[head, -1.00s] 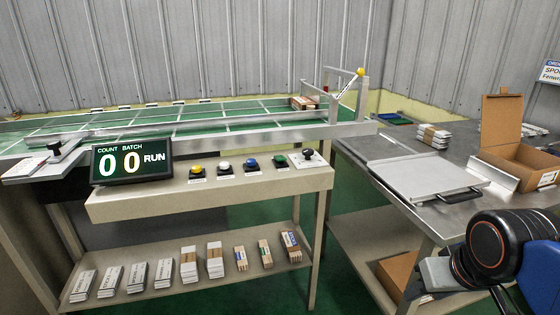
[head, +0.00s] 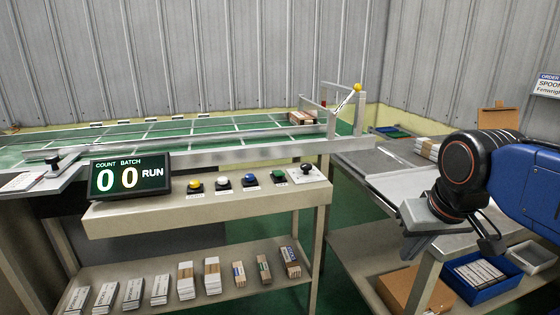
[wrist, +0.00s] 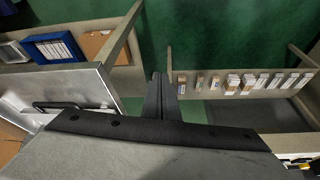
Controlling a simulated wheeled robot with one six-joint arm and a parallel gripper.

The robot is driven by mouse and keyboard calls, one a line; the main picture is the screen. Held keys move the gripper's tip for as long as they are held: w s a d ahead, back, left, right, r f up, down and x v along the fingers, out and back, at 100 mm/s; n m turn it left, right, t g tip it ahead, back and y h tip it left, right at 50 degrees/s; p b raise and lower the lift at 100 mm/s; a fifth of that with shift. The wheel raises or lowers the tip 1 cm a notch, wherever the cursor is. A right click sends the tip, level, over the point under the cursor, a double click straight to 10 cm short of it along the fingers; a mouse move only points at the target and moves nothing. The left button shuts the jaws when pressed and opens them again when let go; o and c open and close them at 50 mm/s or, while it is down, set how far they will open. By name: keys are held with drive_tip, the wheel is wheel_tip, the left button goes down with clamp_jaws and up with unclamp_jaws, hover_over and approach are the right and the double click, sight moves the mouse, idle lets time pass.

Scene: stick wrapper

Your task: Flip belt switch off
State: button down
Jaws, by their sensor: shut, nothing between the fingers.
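The control panel (head: 240,207) stands in front of the green belt (head: 150,135). At its right end a black-knobbed switch (head: 307,169) stands up from a pale plate; I cannot read its label. The display (head: 130,176) reads 0 0 and RUN.
Yellow (head: 195,186), white, blue and green buttons sit left of the switch. A lever with a yellow ball (head: 357,87) rises at the belt's right end. Wrapped bundles lie on the lower shelf (head: 225,283). A blue bin (head: 488,279) stands low right. The gap between panel and bench is open.

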drive_tip(key=w+a+r+n+g, duration=0.1)
drive_tip(key=w+a+r, duration=1)
drive_tip(key=w+r, duration=0.3)
drive_tip(key=w+a+r, duration=0.3)
drive_tip(key=a+r, duration=0.2)
drive_tip(key=a, duration=0.2)
drive_tip(key=w+a+r+n+g, duration=0.1)
drive_tip(key=w+a+r, duration=0.3)
drive_tip(key=a, duration=0.4)
drive_tip(key=shift+w+r, duration=0.25)
drive_tip(key=shift+r, duration=0.1)
drive_tip(key=shift+a, duration=0.1)
hover_over(280, 173)
wheel_tip(280, 173, down, 12)
drive_tip(key=shift+f, duration=0.15)
drive_tip(key=shift+s+f, duration=0.2)
drive_tip(key=shift+f, duration=0.55)
